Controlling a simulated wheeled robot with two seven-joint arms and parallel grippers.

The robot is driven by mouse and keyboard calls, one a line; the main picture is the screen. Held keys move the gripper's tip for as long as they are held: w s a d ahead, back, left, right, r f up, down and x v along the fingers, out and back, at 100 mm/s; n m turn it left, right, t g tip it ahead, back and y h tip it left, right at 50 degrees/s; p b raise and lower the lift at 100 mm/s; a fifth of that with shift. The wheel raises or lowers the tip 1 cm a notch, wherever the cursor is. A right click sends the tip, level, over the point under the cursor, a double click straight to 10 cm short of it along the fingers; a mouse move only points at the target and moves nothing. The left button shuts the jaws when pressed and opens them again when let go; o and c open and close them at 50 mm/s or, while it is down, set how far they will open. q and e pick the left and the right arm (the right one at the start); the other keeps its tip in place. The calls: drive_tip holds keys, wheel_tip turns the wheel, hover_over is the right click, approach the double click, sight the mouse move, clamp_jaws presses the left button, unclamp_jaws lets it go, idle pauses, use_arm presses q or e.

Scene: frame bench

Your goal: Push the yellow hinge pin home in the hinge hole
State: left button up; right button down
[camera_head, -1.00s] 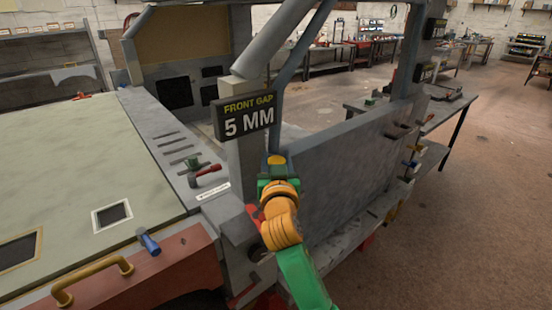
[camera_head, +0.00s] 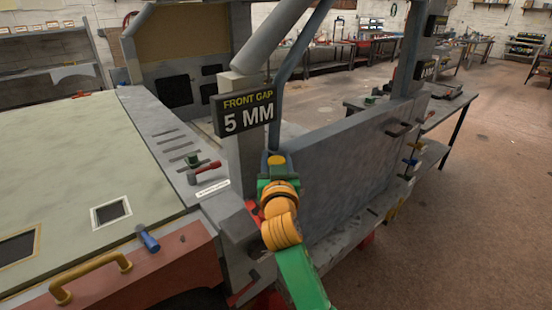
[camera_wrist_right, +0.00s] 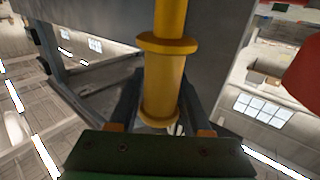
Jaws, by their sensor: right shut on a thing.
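The yellow hinge pin (camera_wrist_right: 164,88) stands lengthwise between the fingers of my right gripper (camera_wrist_right: 158,105) in the right wrist view. It has a wide collar, and its shaft runs up out of the top of that view. In the head view my right gripper (camera_head: 277,178) is at the front edge of the grey door (camera_head: 345,165), beside the pillar with the "FRONT GAP 5 MM" sign (camera_head: 245,112). A small yellow part of the pin (camera_head: 277,160) shows there. The hinge hole is hidden, so I cannot tell how deep the pin sits. My left gripper is out of view.
A workbench (camera_head: 440,125) stands behind the door. The floor at right (camera_head: 485,220) is open.

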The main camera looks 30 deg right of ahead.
drive_tip(key=shift+f+b, duration=1.6)
drive_tip(key=shift+f, duration=0.35)
drive_tip(key=shift+c, duration=1.4)
unclamp_jaws()
drive_tip(key=shift+s+a, duration=0.25)
drive_tip(key=shift+s, duration=0.05)
drive_tip(key=b+v, duration=0.1)
drive_tip(key=v, duration=0.5)
drive_tip(key=shift+s+b, duration=0.2)
drive_tip(key=shift+b, duration=0.1)
